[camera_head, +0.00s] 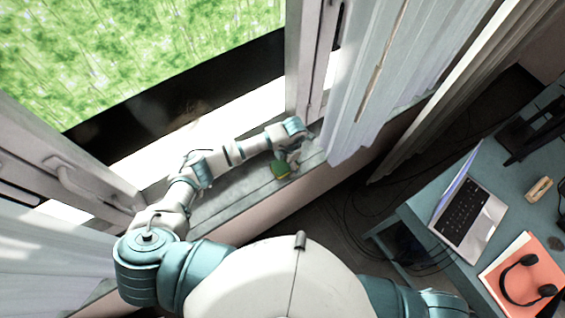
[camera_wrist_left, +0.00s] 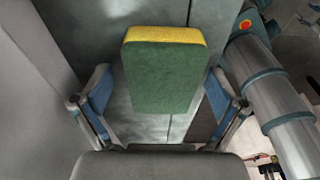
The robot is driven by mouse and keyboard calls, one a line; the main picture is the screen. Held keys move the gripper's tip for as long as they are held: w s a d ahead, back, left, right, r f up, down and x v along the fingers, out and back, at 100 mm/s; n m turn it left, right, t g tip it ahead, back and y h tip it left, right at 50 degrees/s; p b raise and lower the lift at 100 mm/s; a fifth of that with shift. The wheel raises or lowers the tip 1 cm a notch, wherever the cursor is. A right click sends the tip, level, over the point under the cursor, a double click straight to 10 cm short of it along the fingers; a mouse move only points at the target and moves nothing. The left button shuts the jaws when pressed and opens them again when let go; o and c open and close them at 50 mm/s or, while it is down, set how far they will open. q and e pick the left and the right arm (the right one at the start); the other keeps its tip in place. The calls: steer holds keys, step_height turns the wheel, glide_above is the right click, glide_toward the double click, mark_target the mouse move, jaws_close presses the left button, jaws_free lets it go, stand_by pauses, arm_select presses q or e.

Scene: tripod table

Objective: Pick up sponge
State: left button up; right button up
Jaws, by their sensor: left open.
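The sponge (camera_head: 281,169) is green with a yellow layer and sits on the grey window sill (camera_head: 235,196) in the head view. It also shows large in the left wrist view (camera_wrist_left: 162,75), its green face toward the camera and its yellow edge at the top. My left gripper (camera_head: 292,162) is at the sponge. In the left wrist view its two blue-padded fingers (camera_wrist_left: 158,95) stand open on either side of the sponge, with a visible gap at each side. My right gripper is not in view.
The window frame (camera_head: 302,60) and a light curtain (camera_head: 372,80) stand close to the sill. A desk at the right holds a laptop (camera_head: 468,208), an orange folder (camera_head: 505,272) and headphones (camera_head: 527,283). Cables lie on the dark floor.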

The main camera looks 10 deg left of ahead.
arm_select(q)
steer(key=shift+s+a+r, duration=0.2)
steer(key=shift+s+a, duration=0.1)
steer(key=c, duration=0.8)
steer(key=shift+d, duration=0.2)
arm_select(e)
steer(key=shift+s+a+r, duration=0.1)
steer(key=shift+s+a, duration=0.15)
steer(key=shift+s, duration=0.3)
